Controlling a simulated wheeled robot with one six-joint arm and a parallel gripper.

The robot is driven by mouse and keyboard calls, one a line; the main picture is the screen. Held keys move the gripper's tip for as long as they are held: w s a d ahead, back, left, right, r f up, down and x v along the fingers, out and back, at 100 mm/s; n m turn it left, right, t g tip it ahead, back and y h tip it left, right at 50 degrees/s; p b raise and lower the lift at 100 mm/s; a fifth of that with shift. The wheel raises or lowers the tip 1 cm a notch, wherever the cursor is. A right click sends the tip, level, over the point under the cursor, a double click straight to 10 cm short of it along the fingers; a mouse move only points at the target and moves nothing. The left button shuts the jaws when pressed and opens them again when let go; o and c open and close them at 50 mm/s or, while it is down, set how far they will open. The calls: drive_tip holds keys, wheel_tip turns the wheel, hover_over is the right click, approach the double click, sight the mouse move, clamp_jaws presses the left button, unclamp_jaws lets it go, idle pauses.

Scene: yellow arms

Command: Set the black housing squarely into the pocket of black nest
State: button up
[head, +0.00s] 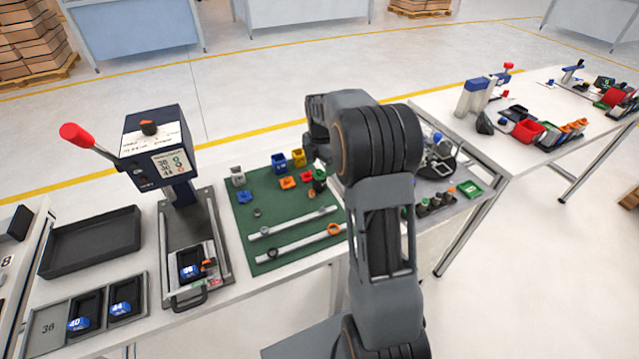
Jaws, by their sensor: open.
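Black nests with blue number faces show at the lower left. One (189,262) sits on the slide of the lever press, and two more, marked 40 (84,311) and 44 (124,300), lie in a grey rack. I cannot tell from this view whether any pocket is filled. I cannot pick out the black housing with certainty; a small dark piece with a green top (319,182) stands on the green mat by my arm. My gripper (310,158) is over the mat's right side, mostly hidden by my own wrist. It is open, with nothing seen in it.
The lever press (160,150) with its red-knobbed handle stands tall left of the green mat (245,220). Coloured blocks and two pale rails lie on the mat. An empty black tray (90,243) is at the left. More parts stand right of my arm.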

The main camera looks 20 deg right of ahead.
sight(320, 174)
drive_tip(key=shift+a+f+p, duration=0.15)
drive_tip(key=shift+f+p, duration=0.05)
drive_tip(key=shift+f, duration=1.4)
drive_tip(key=shift+a+f+p, duration=0.1)
drive_tip(key=shift+f+p, duration=0.1)
drive_tip(key=shift+f, duration=1.35)
drive_tip(key=shift+c, duration=0.5)
drive_tip(key=c, duration=1)
drive_tip(key=shift+r, duration=0.15)
